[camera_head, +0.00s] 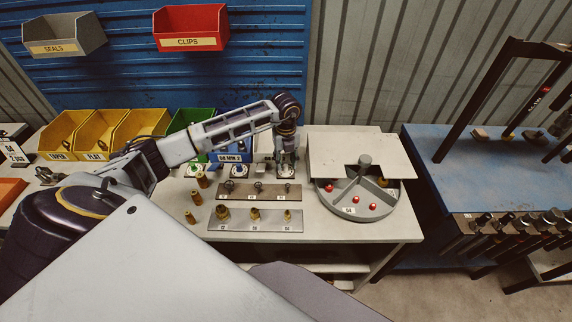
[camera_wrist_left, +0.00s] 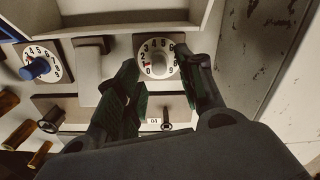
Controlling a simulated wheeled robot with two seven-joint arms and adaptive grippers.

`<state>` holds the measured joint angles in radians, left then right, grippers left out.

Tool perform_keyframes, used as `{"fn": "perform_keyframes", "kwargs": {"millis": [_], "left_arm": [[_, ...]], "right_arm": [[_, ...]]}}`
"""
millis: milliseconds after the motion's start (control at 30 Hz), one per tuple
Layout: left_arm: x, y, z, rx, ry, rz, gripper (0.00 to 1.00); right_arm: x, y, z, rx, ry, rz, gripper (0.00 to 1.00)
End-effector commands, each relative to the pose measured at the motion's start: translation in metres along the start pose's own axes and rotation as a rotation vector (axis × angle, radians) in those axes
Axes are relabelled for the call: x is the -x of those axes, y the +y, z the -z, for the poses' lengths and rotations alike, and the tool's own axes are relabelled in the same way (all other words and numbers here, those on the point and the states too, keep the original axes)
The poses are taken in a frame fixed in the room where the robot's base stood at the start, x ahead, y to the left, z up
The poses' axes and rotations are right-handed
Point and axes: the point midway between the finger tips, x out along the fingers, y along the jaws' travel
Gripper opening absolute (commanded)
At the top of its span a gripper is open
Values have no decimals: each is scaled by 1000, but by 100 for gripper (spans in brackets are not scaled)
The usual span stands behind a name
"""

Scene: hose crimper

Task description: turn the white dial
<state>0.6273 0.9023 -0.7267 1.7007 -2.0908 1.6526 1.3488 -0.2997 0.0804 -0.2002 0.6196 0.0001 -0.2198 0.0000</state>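The white dial (camera_wrist_left: 157,60) shows in the left wrist view, a round knob on a plate ringed with numbers, with a small red mark at its left. My left gripper (camera_wrist_left: 164,68) is open, one finger on each side of the dial. I cannot tell whether the fingers touch it. In the head view my left gripper (camera_head: 286,158) points down at the back of the table and hides most of the white dial. A blue-knobbed dial (camera_wrist_left: 38,67) is to the left in the wrist view. My right gripper is not in view.
Plates with brass fittings (camera_head: 255,221) and several upright brass pieces (camera_head: 202,180) stand in front of the dials. A round grey tray (camera_head: 380,205) with red balls is to the right. Yellow bins (camera_head: 103,133) and a green bin (camera_head: 190,122) stand behind on the left.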

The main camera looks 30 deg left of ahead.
Motion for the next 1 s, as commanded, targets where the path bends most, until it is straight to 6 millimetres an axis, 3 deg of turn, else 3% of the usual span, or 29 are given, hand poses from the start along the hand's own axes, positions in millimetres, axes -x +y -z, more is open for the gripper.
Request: {"fn": "perform_keyframes", "kwargs": {"millis": [533,1000], "left_arm": [[78,0,-1,1,-3,2,38],[91,0,-1,1,-1,0,38]], "right_arm": [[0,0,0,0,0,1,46],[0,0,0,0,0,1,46]]}}
